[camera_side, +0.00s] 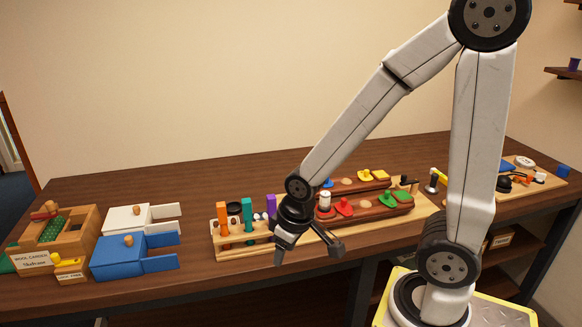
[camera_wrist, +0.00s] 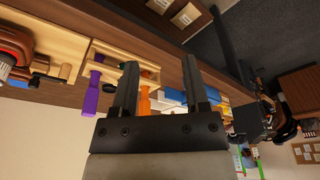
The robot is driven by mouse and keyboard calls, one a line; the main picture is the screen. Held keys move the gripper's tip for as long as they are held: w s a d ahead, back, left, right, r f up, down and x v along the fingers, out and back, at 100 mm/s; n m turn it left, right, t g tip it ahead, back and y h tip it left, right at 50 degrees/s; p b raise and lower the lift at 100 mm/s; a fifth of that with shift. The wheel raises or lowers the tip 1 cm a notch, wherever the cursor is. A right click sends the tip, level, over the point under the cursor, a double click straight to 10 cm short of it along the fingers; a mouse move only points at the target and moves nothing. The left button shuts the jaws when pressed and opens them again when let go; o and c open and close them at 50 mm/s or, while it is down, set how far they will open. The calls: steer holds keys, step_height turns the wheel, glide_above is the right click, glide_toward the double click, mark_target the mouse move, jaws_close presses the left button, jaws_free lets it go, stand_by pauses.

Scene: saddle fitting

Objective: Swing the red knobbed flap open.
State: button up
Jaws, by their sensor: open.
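A wooden box (camera_side: 66,232) with a green inside stands at the far left in the side view. A small red piece with a knob (camera_side: 46,210) sits on its top; it is too small to tell how it is hinged. A red knobbed piece (camera_side: 344,207) also sits on the dark red rail, right of my gripper. My gripper (camera_side: 309,254) is open and empty, low over the front edge of the table, far right of the wooden box. In the wrist view its two fingers (camera_wrist: 160,62) are apart with nothing held.
A blue box (camera_side: 118,257) and a white box (camera_side: 128,218) with knobs stand between the wooden box and a peg rack (camera_side: 230,253). Orange, teal and purple pegs stand upright in the rack, close left of my gripper. Bare tabletop (camera_side: 200,195) lies behind the boxes.

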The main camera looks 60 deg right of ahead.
steer(key=shift+o, duration=0.2)
steer(key=n+g+h, duration=0.3)
steer(key=n+h, duration=0.2)
steer(key=n, duration=1.3)
glide_toward(344, 199)
steer(key=f, duration=0.1)
steer(key=shift+s+d+f+y, duration=0.2)
steer(key=shift+d+y, duration=0.1)
steer(key=shift+d, duration=0.1)
steer(key=shift+x, duration=3.85)
steer(key=shift+w, duration=0.15)
jaws_close()
